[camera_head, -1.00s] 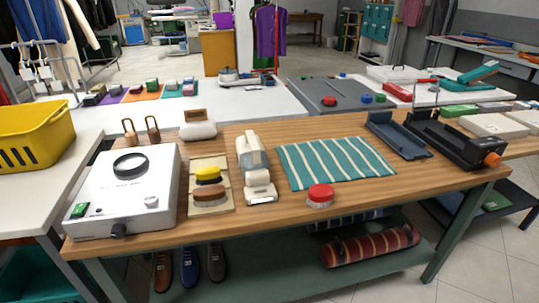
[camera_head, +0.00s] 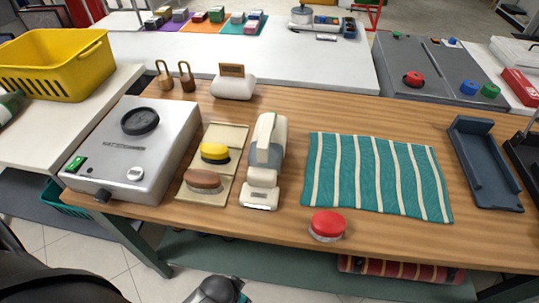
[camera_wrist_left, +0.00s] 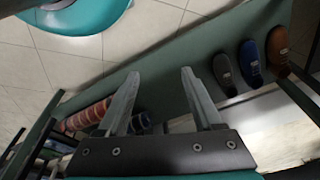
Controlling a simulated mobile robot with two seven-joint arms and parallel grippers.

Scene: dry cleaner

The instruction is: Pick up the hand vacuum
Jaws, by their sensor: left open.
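The hand vacuum (camera_head: 268,139) is cream-white with a grey-blue clear section. It lies on the wooden table (camera_head: 290,226) in the head view, between a mat with brushes and a striped cloth. Nothing is holding it. My left gripper (camera_wrist_left: 160,74) shows in the left wrist view with its two fingers apart and nothing between them. It is over the lower shelf and floor area, away from the vacuum, which is not in that view. Parts of my arm show at the bottom of the head view. My right gripper is not seen.
Beside the vacuum are a yellow brush (camera_head: 215,152), a brown brush (camera_head: 203,180), a red-topped round object (camera_head: 327,224) and the striped teal cloth (camera_head: 375,175). A white box device (camera_head: 135,150) stands left. Shoes (camera_wrist_left: 251,62) sit below on the green shelf.

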